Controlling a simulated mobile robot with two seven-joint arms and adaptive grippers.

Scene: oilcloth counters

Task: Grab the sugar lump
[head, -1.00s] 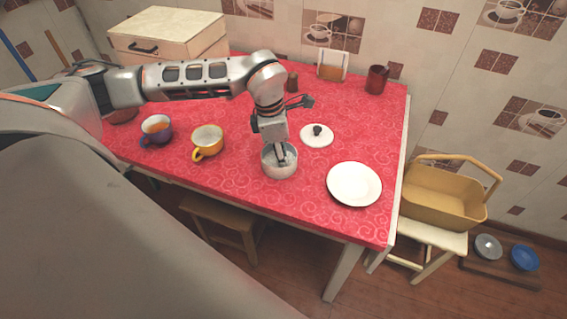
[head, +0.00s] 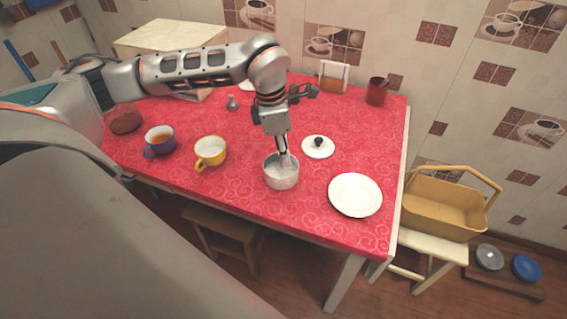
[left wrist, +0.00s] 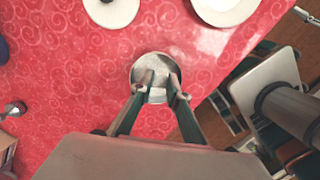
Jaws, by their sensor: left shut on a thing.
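A metal sugar bowl (head: 281,178) stands open near the front edge of the red table. It shows from above in the left wrist view (left wrist: 152,63). My left gripper (head: 286,159) points down with its fingertips at the bowl's mouth. In the left wrist view the fingers (left wrist: 158,88) are closed on a small white sugar lump (left wrist: 157,96). In the head view the lump is too small to make out clearly. My right gripper is in neither view.
A white lid with a dark knob (head: 318,147) and a white plate (head: 355,195) lie right of the bowl. A yellow cup (head: 210,153) and a blue cup (head: 159,140) stand left. A yellow basket (head: 443,212) sits on a stool beyond the table's right edge.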

